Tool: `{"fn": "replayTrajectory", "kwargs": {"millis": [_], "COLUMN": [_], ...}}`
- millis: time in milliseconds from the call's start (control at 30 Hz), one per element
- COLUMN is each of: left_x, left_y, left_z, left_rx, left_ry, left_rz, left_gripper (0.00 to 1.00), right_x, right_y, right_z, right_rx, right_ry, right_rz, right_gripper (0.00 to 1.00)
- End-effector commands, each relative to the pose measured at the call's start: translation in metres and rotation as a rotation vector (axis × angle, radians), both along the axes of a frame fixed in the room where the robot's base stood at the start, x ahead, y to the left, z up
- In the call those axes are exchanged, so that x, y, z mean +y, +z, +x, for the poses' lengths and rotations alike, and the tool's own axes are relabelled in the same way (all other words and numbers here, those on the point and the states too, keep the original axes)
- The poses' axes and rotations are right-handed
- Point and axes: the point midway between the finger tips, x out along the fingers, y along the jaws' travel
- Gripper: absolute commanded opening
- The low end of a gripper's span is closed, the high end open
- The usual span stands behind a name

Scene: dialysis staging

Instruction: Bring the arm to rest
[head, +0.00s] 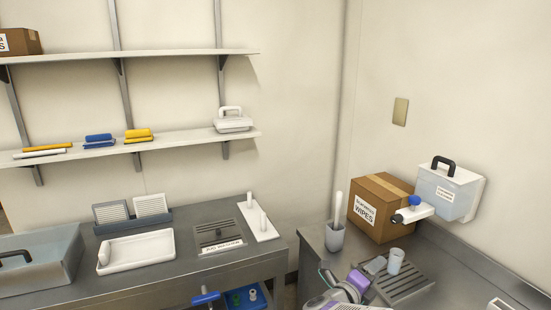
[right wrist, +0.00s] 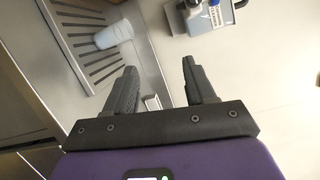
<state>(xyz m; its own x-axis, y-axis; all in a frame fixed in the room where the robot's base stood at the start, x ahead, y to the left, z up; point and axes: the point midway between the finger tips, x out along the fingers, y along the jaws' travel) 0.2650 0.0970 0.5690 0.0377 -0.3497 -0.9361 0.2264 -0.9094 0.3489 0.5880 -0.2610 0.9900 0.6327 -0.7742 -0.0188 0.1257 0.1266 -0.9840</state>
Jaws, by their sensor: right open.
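My right gripper (head: 374,266) is low in the head view, at the end of my white and purple arm, over the right-hand metal counter. In the right wrist view the gripper (right wrist: 160,72) has its two dark fingers spread apart, with nothing between them. A pale cup (head: 396,262) stands on the slotted drain grate (head: 408,287), just right of the gripper in the head view. The cup also shows beyond the fingers in the right wrist view (right wrist: 113,33). My left gripper is not in view.
A cardboard wipes box (head: 380,205), a grey holder (head: 334,238) with a white handle and a wall-mounted container (head: 447,192) are near the right counter. The left bench holds a white tray (head: 136,251) and a grey bin (head: 40,262). Shelves (head: 180,138) hang above it.

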Motion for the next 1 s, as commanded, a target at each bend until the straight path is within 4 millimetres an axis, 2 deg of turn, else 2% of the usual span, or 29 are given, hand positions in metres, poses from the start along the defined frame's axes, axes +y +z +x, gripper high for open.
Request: {"fn": "replayTrajectory", "kwargs": {"millis": [167, 200, 267, 367, 400, 467, 500, 567, 633, 700, 800, 900, 1000], "left_x": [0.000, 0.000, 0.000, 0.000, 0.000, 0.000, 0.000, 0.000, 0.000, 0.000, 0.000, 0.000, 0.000], "left_y": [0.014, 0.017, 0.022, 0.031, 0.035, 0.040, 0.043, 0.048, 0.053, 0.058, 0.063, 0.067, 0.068], "left_z": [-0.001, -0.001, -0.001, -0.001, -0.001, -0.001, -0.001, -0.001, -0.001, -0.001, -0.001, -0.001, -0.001], "left_rx": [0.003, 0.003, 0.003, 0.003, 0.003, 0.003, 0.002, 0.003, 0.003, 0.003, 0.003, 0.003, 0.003], "left_ry": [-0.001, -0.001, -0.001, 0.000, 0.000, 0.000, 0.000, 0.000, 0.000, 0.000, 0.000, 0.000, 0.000], "left_rz": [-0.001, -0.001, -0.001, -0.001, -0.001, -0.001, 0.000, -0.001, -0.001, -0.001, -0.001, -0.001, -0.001], "left_gripper": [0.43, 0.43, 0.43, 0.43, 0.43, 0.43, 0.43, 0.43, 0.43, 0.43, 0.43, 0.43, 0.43], "right_x": [0.016, 0.021, 0.031, 0.051, 0.060, 0.074, 0.084, 0.098, 0.114, 0.129, 0.145, 0.156, 0.162], "right_y": [-0.068, -0.088, -0.121, -0.185, -0.210, -0.246, -0.267, -0.295, -0.320, -0.338, -0.350, -0.353, -0.352], "right_z": [0.013, 0.013, 0.009, -0.012, -0.027, -0.053, -0.074, -0.108, -0.152, -0.196, -0.253, -0.293, -0.316], "right_rx": [0.294, 0.372, 0.499, 0.734, 0.829, 0.959, 1.038, 1.142, 1.245, 1.321, 1.384, 1.405, 1.410], "right_ry": [0.227, 0.291, 0.397, 0.617, 0.715, 0.868, 0.971, 1.128, 1.319, 1.502, 1.733, 1.903, 2.003], "right_rz": [-0.131, -0.162, -0.209, -0.289, -0.319, -0.357, -0.377, -0.404, -0.428, -0.444, -0.456, -0.465, -0.469], "right_gripper": [0.55, 0.55, 0.55, 0.55, 0.55, 0.55, 0.55, 0.55, 0.55, 0.55, 0.55, 0.55, 0.55]}}
